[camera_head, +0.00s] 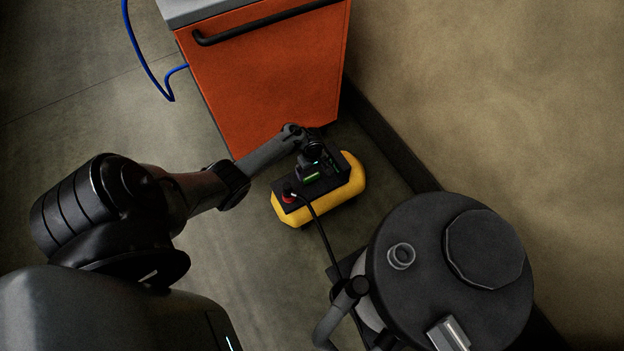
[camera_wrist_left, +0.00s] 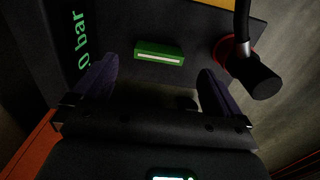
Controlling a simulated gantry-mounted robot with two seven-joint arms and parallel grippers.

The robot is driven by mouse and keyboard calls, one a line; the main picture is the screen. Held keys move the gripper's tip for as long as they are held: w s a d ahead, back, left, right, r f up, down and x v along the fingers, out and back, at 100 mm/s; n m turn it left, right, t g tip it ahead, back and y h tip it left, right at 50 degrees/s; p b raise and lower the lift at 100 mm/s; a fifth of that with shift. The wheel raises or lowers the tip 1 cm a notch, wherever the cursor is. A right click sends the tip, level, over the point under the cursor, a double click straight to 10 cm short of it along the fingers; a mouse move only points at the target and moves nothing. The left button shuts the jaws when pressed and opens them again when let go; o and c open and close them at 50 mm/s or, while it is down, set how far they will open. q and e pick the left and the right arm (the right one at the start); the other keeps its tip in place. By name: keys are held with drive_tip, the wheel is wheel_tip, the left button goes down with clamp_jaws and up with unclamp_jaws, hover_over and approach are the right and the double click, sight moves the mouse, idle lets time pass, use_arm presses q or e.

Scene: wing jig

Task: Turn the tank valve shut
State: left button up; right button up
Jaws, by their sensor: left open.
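A yellow tank (camera_head: 353,187) with a black top panel lies on the floor by the orange cabinet. On its panel is a small green bar-shaped handle (camera_head: 312,177), which looks like the valve. A red ring (camera_head: 288,196) with a black hose plugged in sits at the panel's near left end. My left gripper (camera_head: 311,163) is over the panel. In the left wrist view the open left gripper (camera_wrist_left: 157,78) has the green handle (camera_wrist_left: 160,53) between and slightly beyond its fingers, touching neither. The red ring (camera_wrist_left: 226,50) lies to the right. Green text ending in "0 bar" shows at left. My right gripper is out of view.
The orange cabinet (camera_head: 265,75) stands just behind the tank. A dark round drum (camera_head: 450,280) stands at the lower right, and the black hose (camera_head: 324,238) runs toward it. A blue hose (camera_head: 145,65) hangs at the upper left. Floor left of the tank is clear.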

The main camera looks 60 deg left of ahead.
sight(312, 177)
use_arm(q)
drive_tip(key=shift+f+b, duration=2.5)
drive_tip(key=shift+f, duration=1.05)
drive_tip(key=shift+c, duration=0.5)
drive_tip(key=c, duration=0.8)
